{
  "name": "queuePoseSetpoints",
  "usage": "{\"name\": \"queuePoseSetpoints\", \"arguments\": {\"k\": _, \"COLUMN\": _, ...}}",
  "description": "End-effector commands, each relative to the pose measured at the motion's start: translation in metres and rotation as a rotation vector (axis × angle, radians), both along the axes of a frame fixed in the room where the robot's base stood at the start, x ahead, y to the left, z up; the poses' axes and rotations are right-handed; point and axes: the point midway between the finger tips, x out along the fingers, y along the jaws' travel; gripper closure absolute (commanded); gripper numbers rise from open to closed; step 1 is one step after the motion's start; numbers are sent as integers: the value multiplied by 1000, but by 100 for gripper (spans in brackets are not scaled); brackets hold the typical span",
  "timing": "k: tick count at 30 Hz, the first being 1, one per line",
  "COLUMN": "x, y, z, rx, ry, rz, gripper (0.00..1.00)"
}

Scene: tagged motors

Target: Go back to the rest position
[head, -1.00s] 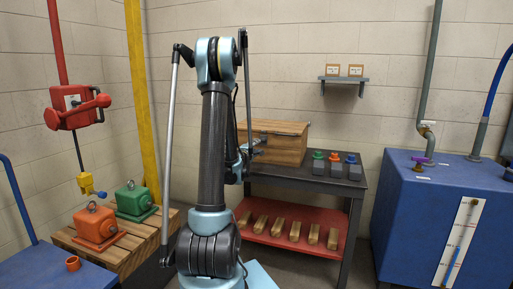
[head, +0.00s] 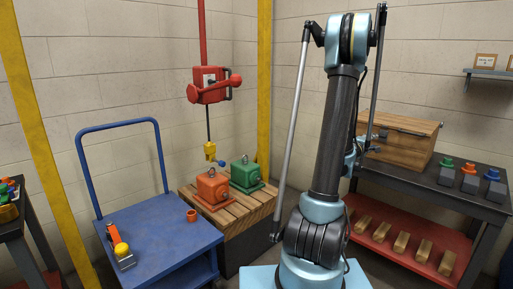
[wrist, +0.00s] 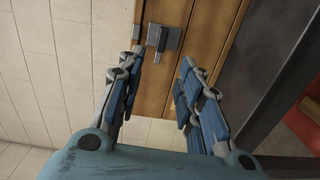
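My gripper (wrist: 163,62) is open and empty in the wrist view, its two blue-padded fingers spread apart. It points at a wooden box (wrist: 215,35) with a grey metal latch (wrist: 164,40) on its face. The latch shows just beyond the fingertips, and I cannot tell the exact gap. In the head view my gripper (head: 370,141) is partly hidden behind my arm, close to the left end of the wooden box (head: 408,145). The box stands shut on a dark workbench (head: 450,188).
A red hoist (head: 212,88) hangs over an orange motor (head: 212,188) and a green motor (head: 246,176) on a wooden pallet (head: 250,212). A blue cart (head: 150,235) stands left. Brass bars line the red lower shelf (head: 395,250).

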Motion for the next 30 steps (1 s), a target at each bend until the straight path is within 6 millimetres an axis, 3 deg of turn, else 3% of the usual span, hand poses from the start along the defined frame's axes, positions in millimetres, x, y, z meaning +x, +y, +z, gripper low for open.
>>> {"name": "queuePoseSetpoints", "arguments": {"k": 6, "x": -18, "y": 32, "z": 20, "rx": 140, "ry": -66, "rz": -46, "gripper": 67}}
{"name": "queuePoseSetpoints", "arguments": {"k": 13, "x": -44, "y": 69, "z": 27, "rx": 316, "ry": -112, "rz": -101, "gripper": 67}}
{"name": "queuePoseSetpoints", "arguments": {"k": 20, "x": -75, "y": 111, "z": 20, "rx": 502, "ry": -127, "rz": -154, "gripper": 67}}
{"name": "queuePoseSetpoints", "arguments": {"k": 30, "x": -131, "y": 184, "z": -6, "rx": 781, "ry": -87, "rz": -225, "gripper": 67}}
